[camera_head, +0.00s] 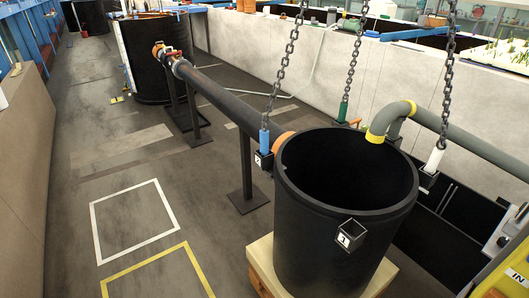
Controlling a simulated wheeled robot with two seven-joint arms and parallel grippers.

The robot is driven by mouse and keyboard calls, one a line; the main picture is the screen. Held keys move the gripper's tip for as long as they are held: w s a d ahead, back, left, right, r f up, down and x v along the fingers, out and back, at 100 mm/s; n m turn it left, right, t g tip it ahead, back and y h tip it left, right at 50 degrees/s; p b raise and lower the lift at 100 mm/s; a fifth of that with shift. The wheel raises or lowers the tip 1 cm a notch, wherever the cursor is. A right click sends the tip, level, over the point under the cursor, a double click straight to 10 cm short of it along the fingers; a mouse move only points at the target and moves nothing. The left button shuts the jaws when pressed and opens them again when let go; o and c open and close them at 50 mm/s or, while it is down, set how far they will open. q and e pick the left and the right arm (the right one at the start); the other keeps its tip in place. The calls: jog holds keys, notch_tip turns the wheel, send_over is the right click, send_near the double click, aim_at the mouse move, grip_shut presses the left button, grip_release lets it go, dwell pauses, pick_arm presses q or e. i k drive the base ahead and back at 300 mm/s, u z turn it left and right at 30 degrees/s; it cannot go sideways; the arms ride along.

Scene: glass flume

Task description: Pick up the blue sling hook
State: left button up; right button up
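The blue sling hook (264,138) hangs upright at the end of a dark chain (289,50), near the left rim of a large black open tub (284,235). Its lower end is at a small square socket (264,161) on the tub's left side, with a white label that seems to read 2. I cannot tell whether the hook is inside the socket. A green sling hook (342,112) hangs behind the tub, and a white one (434,160) hangs at its right, each on its own chain. Neither of my grippers is in view.
The tub stands on a pale wooden base (262,267). An empty-looking socket labelled 1 (351,236) sticks out at its front. A grey pipe (222,95) on black stands runs behind left. Yellow equipment (510,275) fills the lower right corner. Floor at left is clear.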

aim_at(263, 133)
jog(key=z, duration=0.3)
jog(key=k, duration=0.3)
jog(key=u, duration=1.3)
jog(key=i, duration=0.8)
jog(key=u, duration=0.05)
